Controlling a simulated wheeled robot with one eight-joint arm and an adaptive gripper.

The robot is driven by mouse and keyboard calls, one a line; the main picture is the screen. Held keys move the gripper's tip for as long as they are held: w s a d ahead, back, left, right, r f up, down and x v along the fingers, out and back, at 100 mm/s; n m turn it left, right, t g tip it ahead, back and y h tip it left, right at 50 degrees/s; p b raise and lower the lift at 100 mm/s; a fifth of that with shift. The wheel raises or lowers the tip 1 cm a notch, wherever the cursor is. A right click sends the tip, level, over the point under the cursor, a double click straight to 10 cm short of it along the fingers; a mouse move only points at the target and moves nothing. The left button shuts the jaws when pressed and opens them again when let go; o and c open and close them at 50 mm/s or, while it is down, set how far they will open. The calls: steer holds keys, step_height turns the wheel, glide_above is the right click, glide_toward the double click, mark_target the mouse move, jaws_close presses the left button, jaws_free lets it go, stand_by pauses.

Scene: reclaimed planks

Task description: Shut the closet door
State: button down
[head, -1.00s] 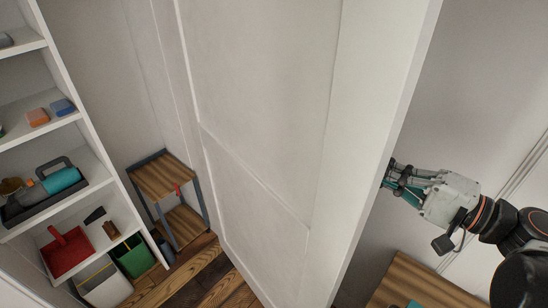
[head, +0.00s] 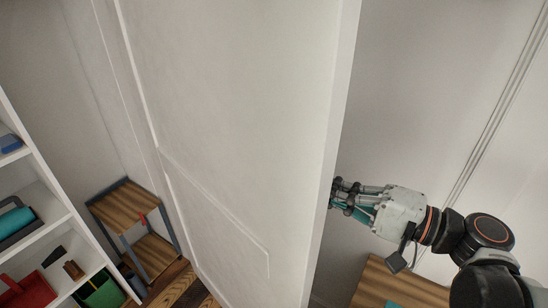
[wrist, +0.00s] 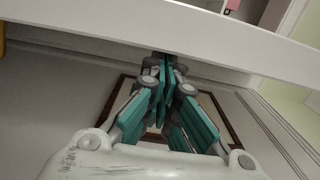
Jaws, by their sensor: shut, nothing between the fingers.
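The white closet door (head: 230,120) stands open across the middle of the head view, with its panelled face to the left and its narrow edge to the right. My gripper (head: 338,192) is at the right of that edge, its fingertips at or very near the door's far side; contact cannot be told. The fingers are shut and empty. In the wrist view the teal fingers (wrist: 165,65) are together, and their tips reach the white door edge (wrist: 180,42) crossing the top.
A white shelf unit (head: 52,205) with coloured items stands at the left. A small wooden side table (head: 125,207) stands between it and the door. A wooden surface (head: 395,288) lies below my arm at the right. The floor shows wooden planks (head: 180,285).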

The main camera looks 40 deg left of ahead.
mark_target(324, 210)
steer(key=shift+s+a, duration=0.2)
steer(key=shift+s, duration=0.95)
steer(key=shift+s+a, duration=0.15)
steer(key=shift+s, duration=1)
steer(key=shift+s, duration=0.1)
steer(key=s+a, duration=0.1)
steer(key=s, duration=0.6)
steer(key=shift+a+p, duration=0.35)
steer(key=shift+w+d, duration=0.1)
steer(key=s+d+p, duration=0.1)
steer(key=s+d, duration=0.2)
steer(key=d, duration=0.8)
steer(key=shift+s, duration=0.2)
